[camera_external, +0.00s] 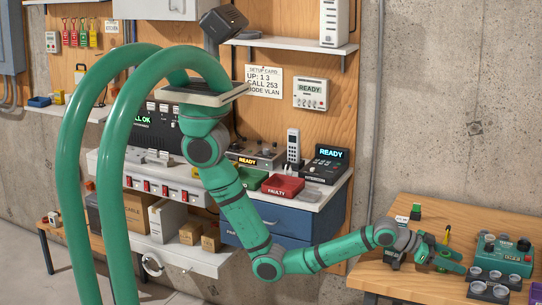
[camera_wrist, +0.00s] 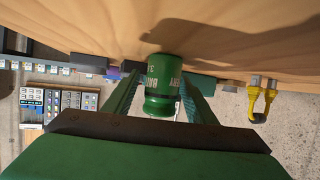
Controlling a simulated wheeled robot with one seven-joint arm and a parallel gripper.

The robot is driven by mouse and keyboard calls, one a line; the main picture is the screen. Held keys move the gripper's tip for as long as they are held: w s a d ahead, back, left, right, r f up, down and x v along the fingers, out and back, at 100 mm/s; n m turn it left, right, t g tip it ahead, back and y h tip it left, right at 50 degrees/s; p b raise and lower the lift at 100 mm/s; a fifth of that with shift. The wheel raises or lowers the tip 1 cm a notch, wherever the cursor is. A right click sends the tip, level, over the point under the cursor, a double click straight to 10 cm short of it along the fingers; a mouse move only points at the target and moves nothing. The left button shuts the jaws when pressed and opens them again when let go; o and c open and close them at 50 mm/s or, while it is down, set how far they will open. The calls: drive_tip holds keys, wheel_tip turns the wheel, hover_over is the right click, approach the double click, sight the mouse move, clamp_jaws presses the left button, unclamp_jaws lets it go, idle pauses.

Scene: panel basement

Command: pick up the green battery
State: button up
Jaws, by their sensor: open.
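The green battery (camera_wrist: 163,85) is a short green cylinder with pale lettering. In the wrist view it is between the two fingers of my open gripper (camera_wrist: 160,88), with a gap visible on each side. Its far end is at the wooden surface. In the external view my gripper (camera_external: 452,260) is low over the wooden bench (camera_external: 385,280), reaching right. The battery cannot be made out clearly there among the green fingers.
A green tester box (camera_external: 503,254) stands just right of my gripper, with round trays (camera_external: 490,288) in front. A yellow-handled tool (camera_external: 447,235) is behind the gripper. A small green-and-black block (camera_external: 415,211) sits further back. The bench's near left area is clear.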

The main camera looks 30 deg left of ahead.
drive_tip(key=c, duration=1.2)
drive_tip(key=shift+r, duration=0.1)
